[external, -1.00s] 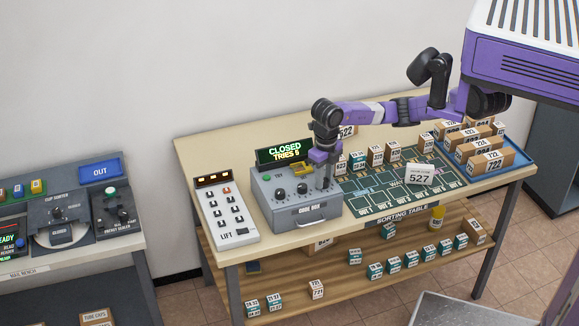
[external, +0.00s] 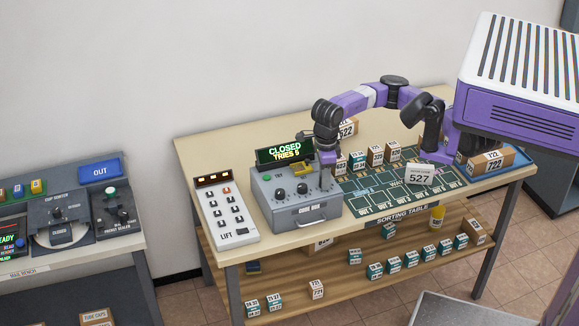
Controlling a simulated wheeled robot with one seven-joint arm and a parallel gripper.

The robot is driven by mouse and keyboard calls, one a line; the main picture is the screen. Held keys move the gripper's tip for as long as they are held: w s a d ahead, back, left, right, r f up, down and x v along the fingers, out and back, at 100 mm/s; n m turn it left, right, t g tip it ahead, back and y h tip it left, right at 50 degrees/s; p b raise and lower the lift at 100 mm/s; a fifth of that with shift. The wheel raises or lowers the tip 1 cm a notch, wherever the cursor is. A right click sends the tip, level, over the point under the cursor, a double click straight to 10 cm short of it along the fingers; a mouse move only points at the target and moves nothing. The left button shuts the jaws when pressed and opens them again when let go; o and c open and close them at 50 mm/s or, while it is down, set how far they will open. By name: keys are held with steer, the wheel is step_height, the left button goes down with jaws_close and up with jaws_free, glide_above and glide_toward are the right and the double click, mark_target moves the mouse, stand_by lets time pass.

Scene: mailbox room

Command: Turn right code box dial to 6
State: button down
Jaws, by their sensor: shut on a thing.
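The grey code box (external: 268,203) stands on the table, with a drawer handle on its front and a display (external: 285,152) behind it reading "CLOSED TRIES 5". Its left dial (external: 280,195) and middle dial (external: 302,188) are dark knobs on the top face. My gripper (external: 326,183) points down over the right end of the box, shut on the right dial. The gripper hides that dial, so its setting cannot be read.
The lift panel (external: 226,210) is left of the box. The green sorting mat (external: 365,199) with small boxes and a "527" card (external: 420,174) lies to the right. A blue tray (external: 518,162) holds parcels at the right end.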

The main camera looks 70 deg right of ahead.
steer(key=n+b, duration=0.3)
steer(key=shift+f+n+b, duration=0.2)
steer(key=shift+n+b, duration=0.15)
steer(key=shift+n, duration=0.05)
steer(key=n+b, duration=0.2)
steer(key=n, duration=0.1)
steer(key=shift+n+b, duration=0.3)
steer(key=shift+b, duration=0.05)
steer(key=n+b, duration=0.1)
steer(key=n, duration=0.2)
steer(key=shift+r+n+b, duration=0.15)
steer(key=shift+n+b, duration=0.15)
steer(key=shift+b, duration=0.05)
steer(key=shift+r+n+b, duration=0.1)
steer(key=shift+n+b, duration=0.4)
steer(key=shift+n, duration=1.4)
steer(key=c, duration=1.1)
jaws_free()
steer(key=shift+o, duration=0.2)
